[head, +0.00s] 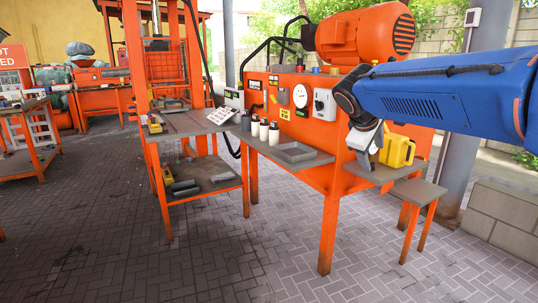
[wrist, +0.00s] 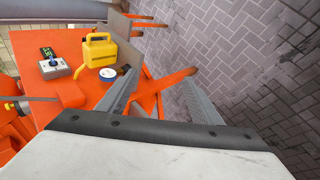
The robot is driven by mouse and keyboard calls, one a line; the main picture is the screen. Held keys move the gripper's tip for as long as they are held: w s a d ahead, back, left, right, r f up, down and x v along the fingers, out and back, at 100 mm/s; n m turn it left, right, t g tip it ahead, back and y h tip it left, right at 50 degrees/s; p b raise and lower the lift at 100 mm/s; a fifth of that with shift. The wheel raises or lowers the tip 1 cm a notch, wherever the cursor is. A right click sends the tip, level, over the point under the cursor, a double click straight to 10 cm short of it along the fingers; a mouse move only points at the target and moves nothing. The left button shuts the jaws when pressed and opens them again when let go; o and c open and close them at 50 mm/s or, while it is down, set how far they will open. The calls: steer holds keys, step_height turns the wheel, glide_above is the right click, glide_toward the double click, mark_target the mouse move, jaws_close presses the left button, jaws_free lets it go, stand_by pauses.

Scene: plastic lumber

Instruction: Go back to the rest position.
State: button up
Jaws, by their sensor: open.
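My gripper (head: 366,146) is in front of the orange machine (head: 318,117), at the end of my blue arm in the head view. In the wrist view my gripper (wrist: 165,90) shows its two grey fingers spread apart, with nothing between them. A yellow jug (head: 398,150) stands on the machine's right shelf, just right of the gripper in the head view. The jug also shows in the wrist view (wrist: 98,52), left of the fingers and apart from them. A small white and blue round thing (wrist: 108,74) lies near the jug.
A small stool-like stand (head: 420,190) is at the right. An orange frame with shelves (head: 205,185) stands left. The paved floor (head: 110,255) in front is clear.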

steer(key=s+f+m+y, duration=0.1)
steer(key=s+f+m, duration=0.2)
steer(key=s+f, duration=0.4)
steer(key=s+f+m+g+y, duration=0.1)
steer(key=s+f, duration=0.6)
steer(key=s, duration=0.8)
steer(key=s+f+m+y, duration=0.3)
steer(key=s+f, duration=0.5)
steer(key=s, duration=0.3)
steer(key=shift+s+a+m+g, duration=0.3)
steer(key=shift+a+m, duration=0.05)
steer(key=shift+m, duration=0.45)
steer(key=shift+c, duration=0.3)
